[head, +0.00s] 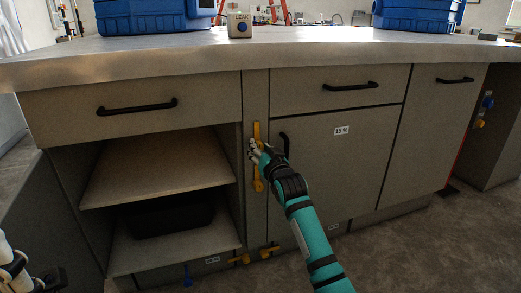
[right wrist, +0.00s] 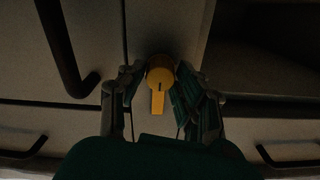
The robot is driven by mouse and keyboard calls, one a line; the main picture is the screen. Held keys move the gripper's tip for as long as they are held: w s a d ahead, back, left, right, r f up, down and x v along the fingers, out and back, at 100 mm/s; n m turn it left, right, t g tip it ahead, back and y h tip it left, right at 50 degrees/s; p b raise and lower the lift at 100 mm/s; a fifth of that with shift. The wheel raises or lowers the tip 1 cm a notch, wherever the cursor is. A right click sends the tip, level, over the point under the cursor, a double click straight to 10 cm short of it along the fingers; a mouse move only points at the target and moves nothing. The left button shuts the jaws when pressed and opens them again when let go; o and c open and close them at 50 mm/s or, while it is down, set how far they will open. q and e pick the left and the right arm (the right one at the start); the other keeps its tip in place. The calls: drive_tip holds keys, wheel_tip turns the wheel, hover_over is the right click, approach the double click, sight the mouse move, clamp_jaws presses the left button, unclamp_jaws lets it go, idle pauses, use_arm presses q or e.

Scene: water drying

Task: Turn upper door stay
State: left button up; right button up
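The upper door stay (head: 257,131) is yellow and sits on the narrow post between the open shelves and the right-hand door. In the right wrist view, its round knob (right wrist: 160,77) has a flat tab pointing down the picture. My right gripper (head: 257,152) reaches the stay from the front. Its fingers (right wrist: 161,82) lie on both sides of the knob and appear closed against it, though the contact is dim. Another yellow stay part (head: 258,184) shows just below the gripper. My left arm shows at the lower left edge; its dark gripper part (head: 50,280) is cut off.
The closed door (head: 345,165) has a black handle (head: 285,143) close to my right gripper. Open shelves (head: 160,165) hold a dark bin (head: 170,218). More yellow stays (head: 269,251) sit low on the cabinet. The countertop (head: 330,48) overhangs above, with blue crates on it.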

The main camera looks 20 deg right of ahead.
clamp_jaws()
